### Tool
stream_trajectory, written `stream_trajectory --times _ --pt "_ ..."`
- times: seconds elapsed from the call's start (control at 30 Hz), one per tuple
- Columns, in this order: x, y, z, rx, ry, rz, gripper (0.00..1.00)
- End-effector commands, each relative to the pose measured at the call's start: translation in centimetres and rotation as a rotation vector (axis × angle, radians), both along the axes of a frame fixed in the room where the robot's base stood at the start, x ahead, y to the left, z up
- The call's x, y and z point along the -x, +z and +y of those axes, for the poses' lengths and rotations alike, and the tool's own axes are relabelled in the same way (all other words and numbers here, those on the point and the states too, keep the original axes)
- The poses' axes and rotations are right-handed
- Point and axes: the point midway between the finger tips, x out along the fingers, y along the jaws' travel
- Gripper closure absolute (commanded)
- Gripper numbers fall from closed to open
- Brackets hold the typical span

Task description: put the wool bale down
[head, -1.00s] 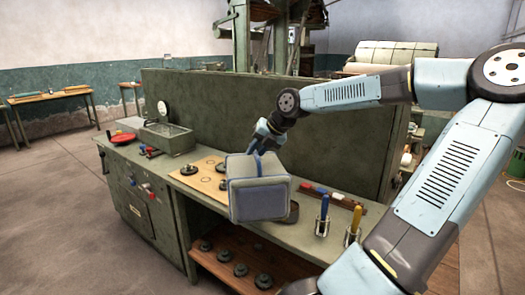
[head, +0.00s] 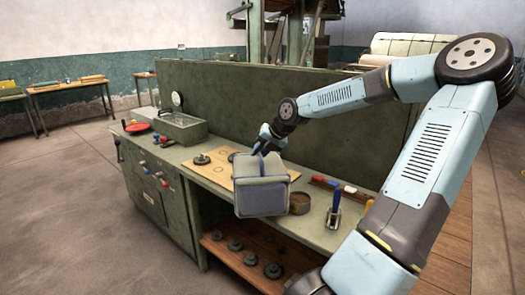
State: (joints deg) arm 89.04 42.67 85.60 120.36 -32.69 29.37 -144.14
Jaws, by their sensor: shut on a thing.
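The wool bale (head: 261,186) is a grey-blue block with darker blue edging, in the middle of the head view. My gripper (head: 262,150) is at its top and shut on it; the fingertips are partly hidden by the bale. The bale appears in front of the long green workbench (head: 320,236), overlapping the board and the bench's front edge in the picture. I cannot tell whether its underside touches anything.
A board with dark weights (head: 202,160) lies left of the bale. A round tin (head: 299,203) and a holder with a blue-handled tool (head: 334,212) stand to its right. A green panel (head: 230,105) rises behind. Open floor (head: 75,220) lies left.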

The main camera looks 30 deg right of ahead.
Motion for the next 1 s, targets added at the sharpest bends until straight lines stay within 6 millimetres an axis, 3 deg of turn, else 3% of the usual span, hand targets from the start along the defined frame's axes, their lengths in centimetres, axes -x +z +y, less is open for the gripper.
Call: stream_trajectory --times 0.3,0.57,0.6,0.83,1.0 --pt "-0.4 -3.0 0.0 0.001 -0.002 -0.002 1.0" --pt "-0.3 -3.4 -0.1 0.0 -0.002 -0.001 1.0" --pt "-0.2 -3.6 -0.1 0.0 -0.002 0.002 0.76" --pt "-0.3 -3.5 -0.2 0.0 -0.002 0.0 0.54" --pt "-0.3 -3.4 -0.2 0.0 -0.003 0.0 0.53"
